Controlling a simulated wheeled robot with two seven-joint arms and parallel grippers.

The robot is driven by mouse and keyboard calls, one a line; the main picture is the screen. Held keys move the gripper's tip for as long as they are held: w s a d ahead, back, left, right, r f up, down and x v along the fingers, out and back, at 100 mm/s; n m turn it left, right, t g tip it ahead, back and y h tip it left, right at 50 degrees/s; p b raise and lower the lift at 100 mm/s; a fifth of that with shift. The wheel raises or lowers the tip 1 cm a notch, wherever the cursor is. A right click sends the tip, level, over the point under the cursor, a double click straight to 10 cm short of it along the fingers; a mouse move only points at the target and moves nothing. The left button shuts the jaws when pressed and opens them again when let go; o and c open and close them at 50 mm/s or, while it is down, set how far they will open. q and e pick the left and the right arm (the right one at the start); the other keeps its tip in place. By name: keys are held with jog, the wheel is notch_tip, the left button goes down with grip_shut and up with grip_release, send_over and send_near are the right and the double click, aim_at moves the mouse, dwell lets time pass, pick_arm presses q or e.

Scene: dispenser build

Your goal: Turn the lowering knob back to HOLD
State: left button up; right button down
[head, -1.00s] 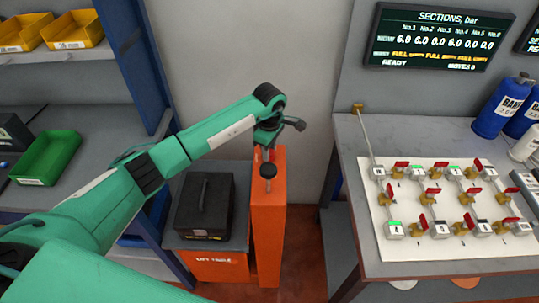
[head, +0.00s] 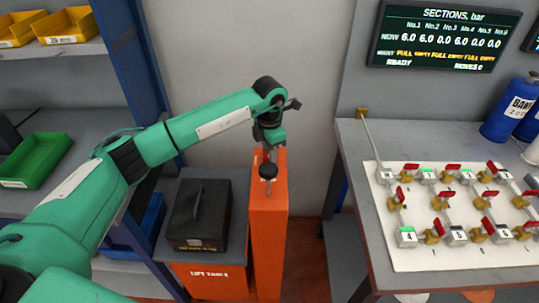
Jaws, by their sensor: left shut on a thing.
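The orange lift post (head: 268,225) stands in the middle of the head view. A black round-headed part (head: 268,171) shows near its top; I cannot tell whether it is the lowering knob. My left gripper (head: 268,148) points down at the post's top, just behind this black part in the picture. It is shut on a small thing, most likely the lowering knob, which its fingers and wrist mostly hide. No HOLD mark can be read. My right gripper is not in view.
A black case (head: 202,217) sits on the lift table (head: 205,275) left of the post. A grey bench with a white valve panel (head: 450,255) is at the right. A shelf with a green bin (head: 37,160) is at the left. The wall screen (head: 440,38) reads READY.

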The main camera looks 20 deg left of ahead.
pick_arm(q)
jog(key=n+b, duration=0.1)
jog(key=n, duration=0.2)
jog(key=shift+n, duration=0.4)
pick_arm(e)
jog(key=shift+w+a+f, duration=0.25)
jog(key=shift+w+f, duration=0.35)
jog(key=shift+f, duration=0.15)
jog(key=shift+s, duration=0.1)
pick_arm(q)
jog(key=o, duration=1)
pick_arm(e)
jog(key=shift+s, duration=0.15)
